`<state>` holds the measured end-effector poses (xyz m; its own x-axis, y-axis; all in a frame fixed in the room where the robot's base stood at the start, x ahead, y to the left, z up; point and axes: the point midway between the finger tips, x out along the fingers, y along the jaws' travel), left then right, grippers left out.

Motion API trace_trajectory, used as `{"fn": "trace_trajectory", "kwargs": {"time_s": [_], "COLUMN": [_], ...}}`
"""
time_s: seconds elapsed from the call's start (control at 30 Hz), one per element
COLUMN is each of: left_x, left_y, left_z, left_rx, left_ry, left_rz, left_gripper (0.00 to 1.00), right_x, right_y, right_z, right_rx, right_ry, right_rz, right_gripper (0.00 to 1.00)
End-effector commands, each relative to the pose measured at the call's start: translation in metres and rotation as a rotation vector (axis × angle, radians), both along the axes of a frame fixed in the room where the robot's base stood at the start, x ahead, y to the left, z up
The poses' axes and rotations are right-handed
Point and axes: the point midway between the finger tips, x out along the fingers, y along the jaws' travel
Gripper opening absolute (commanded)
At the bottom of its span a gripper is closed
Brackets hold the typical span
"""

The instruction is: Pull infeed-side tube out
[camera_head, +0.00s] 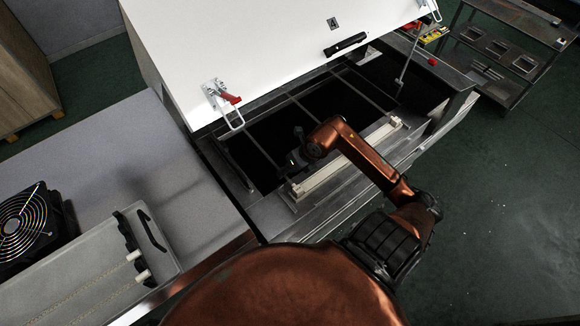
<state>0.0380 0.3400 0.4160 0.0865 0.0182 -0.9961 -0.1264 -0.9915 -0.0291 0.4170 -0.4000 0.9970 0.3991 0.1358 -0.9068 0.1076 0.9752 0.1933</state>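The dryer's white lid (260,50) is raised over a dark open bay (325,110) crossed by thin bars. A long cream bar-like piece (345,160) lies along the near edge of the bay; I cannot tell whether it is the tube or its holder. My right gripper (293,160) is a dark shape at the bay's near left, close to the cream piece's left end. Its fingers are lost against the dark bay, so I cannot see whether they hold anything. My copper forearm crosses in front of the cream piece. My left gripper is not in view.
A grey tray (60,312) with pale tubes (85,295) having white ends lies on the grey surface at left, near a black fan (30,225). A metal bench (510,45) stands at upper right. Green floor at right is clear.

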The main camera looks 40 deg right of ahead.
Motion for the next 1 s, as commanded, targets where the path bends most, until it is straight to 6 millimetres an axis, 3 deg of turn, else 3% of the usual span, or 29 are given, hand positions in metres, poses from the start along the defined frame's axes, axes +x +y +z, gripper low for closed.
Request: {"fn": "trace_trajectory", "kwargs": {"time_s": [0.3,0.63,1.0], "left_x": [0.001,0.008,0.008], "left_y": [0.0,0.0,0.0], "left_z": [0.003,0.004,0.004], "left_rx": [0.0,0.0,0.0], "left_ry": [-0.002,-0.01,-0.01], "left_rz": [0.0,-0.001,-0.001], "left_gripper": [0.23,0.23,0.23], "right_x": [0.013,0.014,0.014], "right_y": [0.005,0.005,0.005], "right_z": [-0.031,-0.035,-0.035], "right_rx": [0.003,0.001,0.001], "right_ry": [-0.001,-0.002,-0.002], "right_rz": [-0.002,-0.001,-0.002], "right_gripper": [0.29,0.29,0.04]}}
